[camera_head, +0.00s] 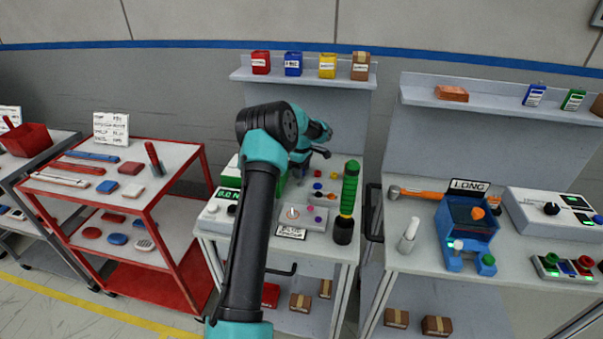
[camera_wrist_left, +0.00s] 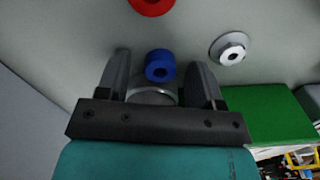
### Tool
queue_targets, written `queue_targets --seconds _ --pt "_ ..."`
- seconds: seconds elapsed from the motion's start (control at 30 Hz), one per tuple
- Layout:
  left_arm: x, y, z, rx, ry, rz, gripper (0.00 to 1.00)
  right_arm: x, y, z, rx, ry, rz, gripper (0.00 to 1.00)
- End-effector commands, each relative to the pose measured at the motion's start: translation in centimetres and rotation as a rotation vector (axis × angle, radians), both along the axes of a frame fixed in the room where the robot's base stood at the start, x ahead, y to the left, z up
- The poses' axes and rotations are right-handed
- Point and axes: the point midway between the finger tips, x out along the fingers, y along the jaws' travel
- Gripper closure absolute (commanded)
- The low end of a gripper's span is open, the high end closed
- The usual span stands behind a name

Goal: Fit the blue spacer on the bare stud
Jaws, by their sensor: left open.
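My left gripper (camera_head: 318,154) is open above the back of the middle bench. In the left wrist view its two fingers stand either side of a blue spacer (camera_wrist_left: 160,67), a short ring with a dark hole, with gaps visible beside it. A round grey part shows just below the spacer in that view. In the head view a small blue piece (camera_head: 317,174) lies just in front of the gripper. My right gripper is not in view.
A red ring (camera_wrist_left: 152,4) and a silver ringed part (camera_wrist_left: 230,49) lie near the spacer. A green box (camera_head: 282,184) stands left, partly behind my arm. A tall green-and-black tool (camera_head: 348,195) stands right of the plate. A label (camera_head: 291,232) lies at the front.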

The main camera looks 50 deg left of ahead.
Motion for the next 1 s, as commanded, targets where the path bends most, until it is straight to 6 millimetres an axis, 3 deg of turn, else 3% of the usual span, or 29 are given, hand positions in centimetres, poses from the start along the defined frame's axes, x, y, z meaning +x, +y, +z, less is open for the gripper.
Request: queue_targets --seconds 0.17,0.7,1.0 --pt "0.01 0.0 0.03 0.0 0.0 0.0 0.39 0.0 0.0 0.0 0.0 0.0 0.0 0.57" --pt "0.01 -0.01 0.04 0.0 0.0 0.0 0.91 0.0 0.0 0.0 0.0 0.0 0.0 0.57" --pt "0.01 0.0 0.16 0.0 0.0 0.0 0.92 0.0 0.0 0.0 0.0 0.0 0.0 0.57"
